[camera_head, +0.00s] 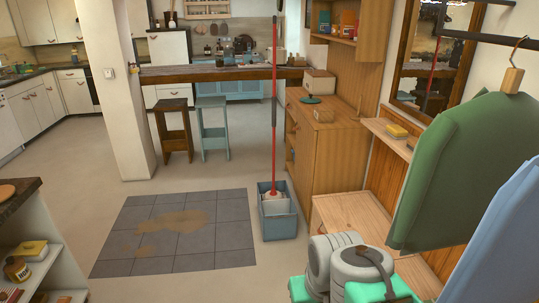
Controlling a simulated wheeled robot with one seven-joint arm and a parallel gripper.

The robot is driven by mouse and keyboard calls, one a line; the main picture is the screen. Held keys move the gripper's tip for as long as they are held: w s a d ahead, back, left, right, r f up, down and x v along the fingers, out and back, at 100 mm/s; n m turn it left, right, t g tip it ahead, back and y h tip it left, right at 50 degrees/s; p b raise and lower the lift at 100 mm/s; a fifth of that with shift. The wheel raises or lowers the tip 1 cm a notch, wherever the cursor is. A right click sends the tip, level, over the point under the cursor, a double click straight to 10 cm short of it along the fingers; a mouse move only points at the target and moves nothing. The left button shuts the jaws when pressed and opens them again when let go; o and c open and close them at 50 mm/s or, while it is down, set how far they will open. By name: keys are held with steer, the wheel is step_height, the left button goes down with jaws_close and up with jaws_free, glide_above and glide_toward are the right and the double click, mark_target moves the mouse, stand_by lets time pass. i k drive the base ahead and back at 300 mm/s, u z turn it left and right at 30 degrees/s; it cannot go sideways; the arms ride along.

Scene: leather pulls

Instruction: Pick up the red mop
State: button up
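The red mop (274,110) stands upright in a blue-grey bucket (280,225) on the floor, near the middle of the view. Its long thin handle is red with a dark upper part and rises past the wooden counter behind it. The pale mop head sits low in the bucket and is partly hidden by the bucket's walls. Parts of my own arm, light grey and green, show at the bottom right, well apart from the mop. I can make out no gripper fingers in this view.
A grey tiled patch (215,245) with brown stains lies left of the bucket. A wooden cabinet (330,150) stands close behind and right of the mop. A green garment (460,170) hangs at the right. Two stools (174,130) stand by the counter. Floor in front of the bucket is clear.

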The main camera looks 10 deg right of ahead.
mark_target(273, 194)
steer(key=i, duration=3.55)
steer(key=u, duration=0.95)
